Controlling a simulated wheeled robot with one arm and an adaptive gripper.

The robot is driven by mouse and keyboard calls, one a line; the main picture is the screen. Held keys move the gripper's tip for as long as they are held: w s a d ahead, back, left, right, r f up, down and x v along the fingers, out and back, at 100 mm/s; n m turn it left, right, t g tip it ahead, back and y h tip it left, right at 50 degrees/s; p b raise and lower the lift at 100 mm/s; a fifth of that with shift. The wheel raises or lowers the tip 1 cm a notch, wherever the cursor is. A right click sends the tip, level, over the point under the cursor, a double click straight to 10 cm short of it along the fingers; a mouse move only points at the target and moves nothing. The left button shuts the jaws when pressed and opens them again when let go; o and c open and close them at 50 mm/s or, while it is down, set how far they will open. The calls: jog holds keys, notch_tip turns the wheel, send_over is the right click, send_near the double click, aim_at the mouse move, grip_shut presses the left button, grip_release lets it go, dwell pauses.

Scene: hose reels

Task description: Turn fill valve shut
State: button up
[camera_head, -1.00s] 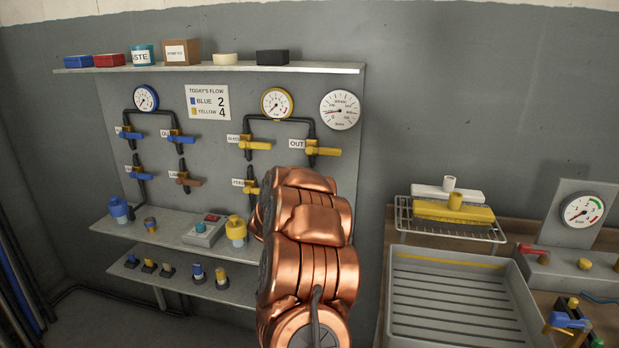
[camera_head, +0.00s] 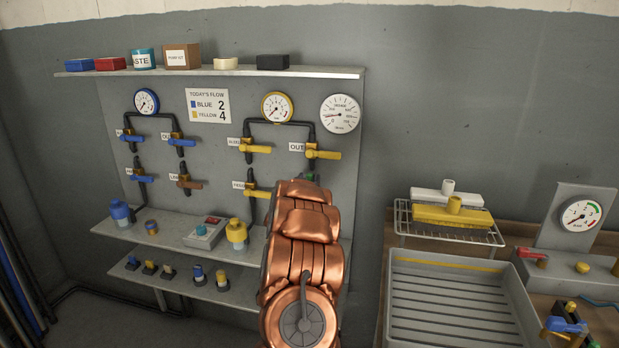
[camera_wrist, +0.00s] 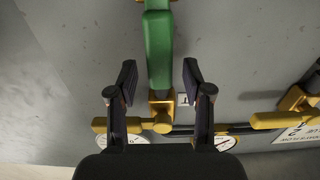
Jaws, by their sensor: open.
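A green lever (camera_wrist: 159,48) stands in line with its pipe on the grey panel in the wrist view, with brass fittings at its top and bottom. No label on it is readable, so I cannot tell from text that it is the fill valve. In the head view a small green part (camera_head: 310,177) shows just above my arm, below the yellow OUT valve (camera_head: 322,154). My gripper (camera_wrist: 160,78) is open, one dark finger on each side of the lever's lower part in the picture, with gaps on both sides. In the head view my arm hides the gripper.
A yellow handle (camera_wrist: 112,124) sits close by the left finger in the wrist view. Other yellow valves (camera_head: 258,194) and blue valves (camera_head: 132,139) are on the panel at left. A shelf (camera_head: 180,236) with fittings is below. A grey tray (camera_head: 397,300) stands at right.

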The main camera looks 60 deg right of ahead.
jog(key=shift+w+d, duration=0.25)
jog(key=shift+d, duration=0.35)
jog(key=shift+c, duration=0.4)
grip_shut()
